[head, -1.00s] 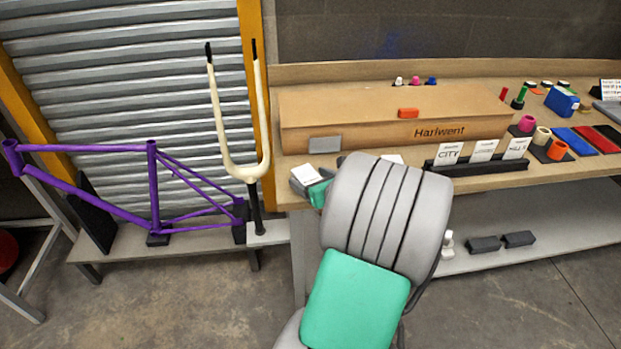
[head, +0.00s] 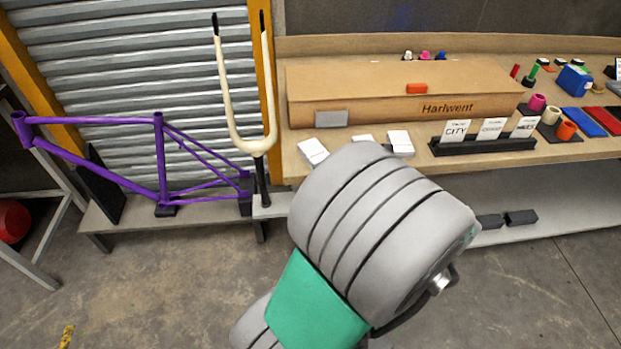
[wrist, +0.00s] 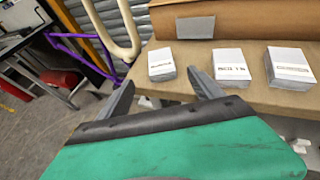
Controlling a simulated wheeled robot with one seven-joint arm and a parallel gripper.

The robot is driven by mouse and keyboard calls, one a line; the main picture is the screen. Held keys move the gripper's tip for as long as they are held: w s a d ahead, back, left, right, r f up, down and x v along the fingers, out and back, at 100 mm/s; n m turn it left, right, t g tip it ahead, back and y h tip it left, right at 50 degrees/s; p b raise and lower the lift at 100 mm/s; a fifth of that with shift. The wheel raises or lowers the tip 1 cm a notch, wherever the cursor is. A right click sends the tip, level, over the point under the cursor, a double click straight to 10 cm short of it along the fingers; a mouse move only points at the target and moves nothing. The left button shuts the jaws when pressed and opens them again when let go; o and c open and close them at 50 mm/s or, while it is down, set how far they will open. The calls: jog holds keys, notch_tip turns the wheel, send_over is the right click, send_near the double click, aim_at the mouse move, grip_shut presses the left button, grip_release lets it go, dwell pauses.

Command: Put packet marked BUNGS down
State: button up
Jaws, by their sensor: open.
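Three white packets lie on the front edge of the wooden bench top (head: 560,150). The left packet (head: 313,150) also shows in the wrist view (wrist: 161,64), beyond my fingertips. It is the one that was at my gripper earlier; its label is too small to read, so I cannot confirm BUNGS. The middle packet (wrist: 230,67) and right packet (wrist: 288,66) stand to its right, with gaps between. My gripper (wrist: 160,78) is open and empty, its fingers spread on this side of the left packet. In the head view my arm hides the gripper.
A long brown carton marked Harlwent (head: 400,92) with a grey label stands behind the packets. A black holder with cards (head: 483,146) is to the right. A cream fork (head: 250,145) and purple frame (head: 95,121) stand left of the bench.

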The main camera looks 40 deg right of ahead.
jog(key=w+a+f+n+g+y, duration=0.2)
jog(key=w+a+f+n+g, duration=0.1)
jog(key=a+n, duration=0.55)
jog(key=w+a+f+n+g+y, duration=0.2)
jog(key=a+n+g+y, duration=0.1)
jog(key=a+n, duration=0.6)
jog(key=s+a+r+n+g+h, duration=0.1)
jog(key=a+n, duration=0.4)
jog(key=n, duration=0.5)
jog(key=s+a+r+n+g+h, duration=0.1)
jog(key=s+a+n+g, duration=0.2)
jog(key=a+n, duration=0.3)
jog(key=s+n, duration=0.1)
jog(key=n, duration=0.4)
jog(key=shift+s+r+g, duration=0.25)
jog(key=shift+s+g, duration=0.05)
jog(key=shift+a, duration=0.1)
jog(key=shift+c, duration=0.4)
